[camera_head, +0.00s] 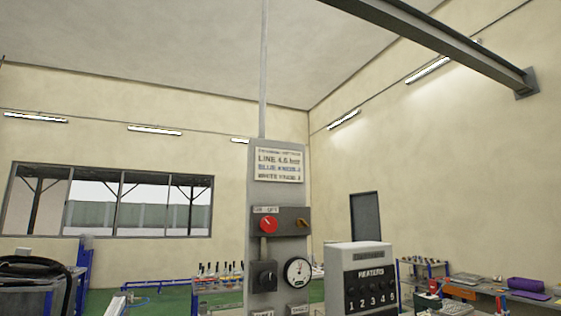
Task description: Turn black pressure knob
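A black pressure knob (265,277) sits on the lower left of a grey upright panel (258,190) in the middle of the camera_head view. A round white gauge (298,271) with a dark rim is just to its right. A red round knob (268,224) is above it on a dark plate, with a small orange-brown lever (302,223) to the right. Neither of my grippers shows in this view.
A white box labelled "HEATERS" (371,257) with numbered black knobs stands right of the panel. A workbench (480,285) with tools and a purple roll (525,285) is at the right. A dark coiled hose (35,268) lies on a bench at the left. Green floor (165,303) shows behind.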

